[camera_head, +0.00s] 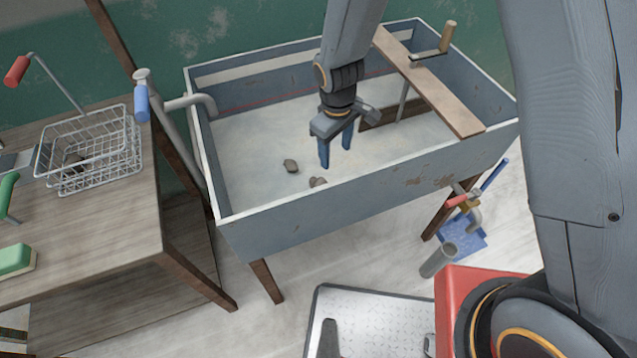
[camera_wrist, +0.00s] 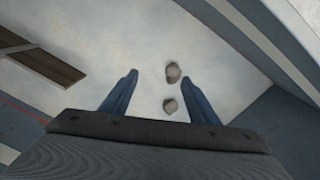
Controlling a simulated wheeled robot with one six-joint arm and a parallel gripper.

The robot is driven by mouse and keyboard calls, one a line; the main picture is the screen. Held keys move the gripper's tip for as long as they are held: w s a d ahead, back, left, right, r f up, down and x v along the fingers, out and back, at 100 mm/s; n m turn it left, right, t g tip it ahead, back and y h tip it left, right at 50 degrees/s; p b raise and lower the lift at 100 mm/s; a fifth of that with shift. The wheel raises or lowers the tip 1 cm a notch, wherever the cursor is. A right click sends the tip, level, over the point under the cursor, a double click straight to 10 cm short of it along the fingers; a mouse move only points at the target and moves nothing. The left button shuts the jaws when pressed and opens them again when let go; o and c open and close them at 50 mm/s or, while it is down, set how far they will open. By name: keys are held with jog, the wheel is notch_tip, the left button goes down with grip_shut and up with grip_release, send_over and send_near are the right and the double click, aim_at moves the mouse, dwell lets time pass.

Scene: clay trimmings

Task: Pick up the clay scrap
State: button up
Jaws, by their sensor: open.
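Two small grey-brown clay scraps lie on the pale floor of a blue-grey trough (camera_head: 330,188). One scrap (camera_head: 291,166) is left of my gripper; the other scrap (camera_head: 318,182) is close to the near wall, which seems to hide part of it. My gripper (camera_head: 337,158) is open and empty, with its blue fingers pointing down inside the trough. In the wrist view, one scrap (camera_wrist: 173,73) lies beyond the gap between the fingertips of my gripper (camera_wrist: 160,75), and another scrap (camera_wrist: 170,105) shows between the fingers. Their height above the floor is hard to tell.
A wooden board (camera_head: 430,82) with a crank handle (camera_head: 436,42) spans the trough's right part. A brown slatted panel (camera_head: 385,113) is behind my gripper. A bench at left carries a wire basket (camera_head: 90,150) and a green sponge (camera_head: 15,260). The trough's left floor is mostly clear.

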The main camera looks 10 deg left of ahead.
jog(key=n, duration=0.2)
send_over(319, 182)
jog(key=f, duration=0.5)
jog(key=shift+a, duration=0.3)
jog(key=shift+s+a+f, duration=0.1)
jog(key=shift+a+f, duration=0.05)
jog(key=shift+f, duration=0.15)
jog(key=shift+f+p, duration=0.4)
jog(key=shift+f, duration=0.85)
jog(key=f+p, duration=0.1)
jog(key=d+f, duration=0.1)
jog(key=f, duration=0.1)
jog(key=shift+f+p, duration=0.25)
jog(key=shift+p, duration=0.1)
jog(key=shift+f, duration=0.75)
jog(key=c, duration=1.1)
jog(key=shift+r, duration=0.15)
jog(key=shift+c, duration=0.2)
